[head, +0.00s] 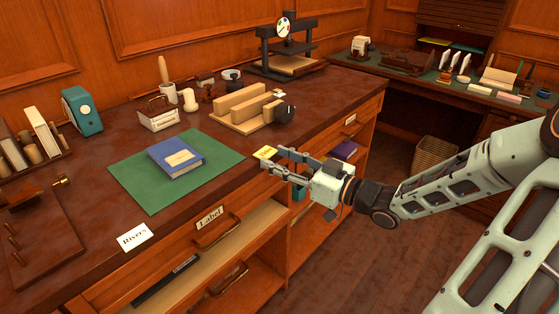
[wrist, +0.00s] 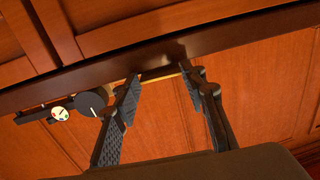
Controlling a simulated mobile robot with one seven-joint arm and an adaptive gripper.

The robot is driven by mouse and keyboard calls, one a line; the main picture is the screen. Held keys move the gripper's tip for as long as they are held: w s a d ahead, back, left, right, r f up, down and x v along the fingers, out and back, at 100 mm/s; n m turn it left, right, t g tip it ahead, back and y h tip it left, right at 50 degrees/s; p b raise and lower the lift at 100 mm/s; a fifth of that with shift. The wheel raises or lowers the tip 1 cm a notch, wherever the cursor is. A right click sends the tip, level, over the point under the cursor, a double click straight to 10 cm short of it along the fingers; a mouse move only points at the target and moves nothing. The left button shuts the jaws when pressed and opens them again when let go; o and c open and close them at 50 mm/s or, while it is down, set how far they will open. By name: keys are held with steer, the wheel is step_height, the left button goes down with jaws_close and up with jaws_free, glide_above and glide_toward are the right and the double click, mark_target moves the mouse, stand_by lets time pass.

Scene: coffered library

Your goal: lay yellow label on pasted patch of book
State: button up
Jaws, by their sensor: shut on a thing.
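The blue book (head: 160,151) lies closed on the green mat (head: 135,180) on the desk. A pale pasted patch (head: 178,158) shows on its cover. The yellow label (head: 265,152) is at my gripper's fingertips, right of the book and mat near the desk's front edge. My gripper (head: 271,160) is shut on the label and reaches in from the right. In the wrist view, my gripper's fingers (wrist: 163,85) stand apart with a thin pale-yellow strip between their tips. The label's face is not clear there.
A wooden rack (head: 240,112) and a dark round knob-like object (head: 284,112) stand behind my gripper. A white "Rivers" card (head: 136,237) lies at the front edge. A teal box (head: 82,110) and a press (head: 287,62) stand farther back. Desk between mat and gripper is clear.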

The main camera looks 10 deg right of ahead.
steer(key=shift+f, duration=0.3)
steer(key=o, duration=0.7)
steer(key=shift+b, duration=0.5)
